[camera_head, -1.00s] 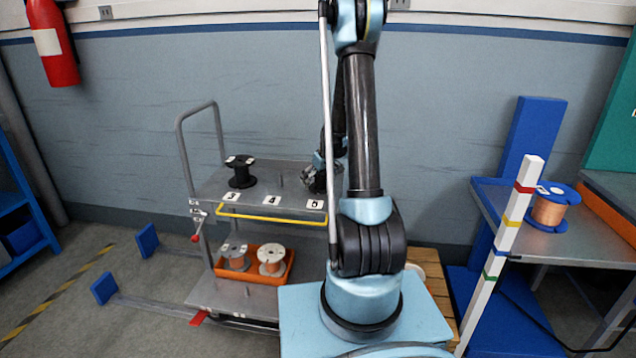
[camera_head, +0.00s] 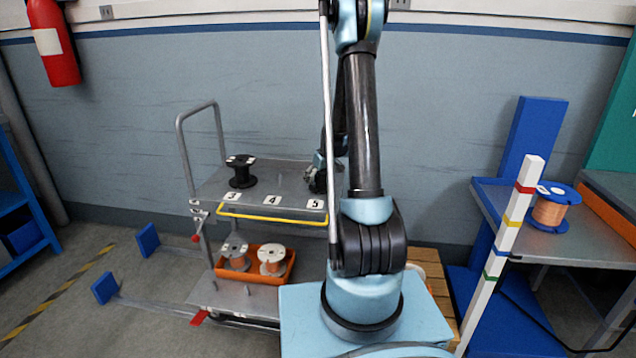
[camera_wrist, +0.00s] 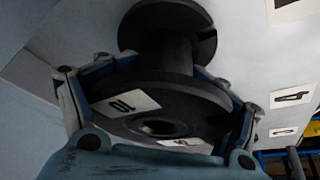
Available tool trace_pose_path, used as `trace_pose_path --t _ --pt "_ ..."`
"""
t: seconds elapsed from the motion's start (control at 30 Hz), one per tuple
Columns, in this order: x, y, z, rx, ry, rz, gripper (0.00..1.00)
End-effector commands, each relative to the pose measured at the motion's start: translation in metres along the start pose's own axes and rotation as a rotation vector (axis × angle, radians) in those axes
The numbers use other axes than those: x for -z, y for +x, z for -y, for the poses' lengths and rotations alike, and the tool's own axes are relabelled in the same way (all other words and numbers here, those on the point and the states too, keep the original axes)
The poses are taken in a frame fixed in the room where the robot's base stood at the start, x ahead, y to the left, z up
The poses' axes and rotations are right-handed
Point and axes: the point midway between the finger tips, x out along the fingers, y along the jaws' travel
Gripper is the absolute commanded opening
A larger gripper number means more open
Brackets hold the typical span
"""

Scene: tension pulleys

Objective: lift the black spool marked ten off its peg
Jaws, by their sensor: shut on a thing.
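The black spool (camera_wrist: 190,107) fills the middle of the wrist view, with a white label reading 10 on its near flange and a second label cut off by my gripper. My gripper (camera_wrist: 165,68) is shut on this near flange, with a finger on each side. The far flange and core show beyond it. The centre hole is dark, and I cannot tell whether a peg is inside. In the head view my gripper (camera_head: 318,178) is above the upper trolley shelf behind plate 5, half hidden by my arm, and the spool is hard to make out there.
Another black spool (camera_head: 241,172) stands on the upper shelf (camera_head: 262,172) behind plate 3. A yellow rail (camera_head: 270,216) runs along the front edge. An orange bin (camera_head: 287,262) with copper spools sits below. A blue spool (camera_head: 552,208) stands on the right table.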

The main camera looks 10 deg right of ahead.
Motion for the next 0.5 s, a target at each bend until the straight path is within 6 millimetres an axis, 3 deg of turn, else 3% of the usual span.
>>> trace_pose_path --t 0.5 --pt "0.0032 -0.0081 -0.0001 0.000 0.000 0.000 0.48"
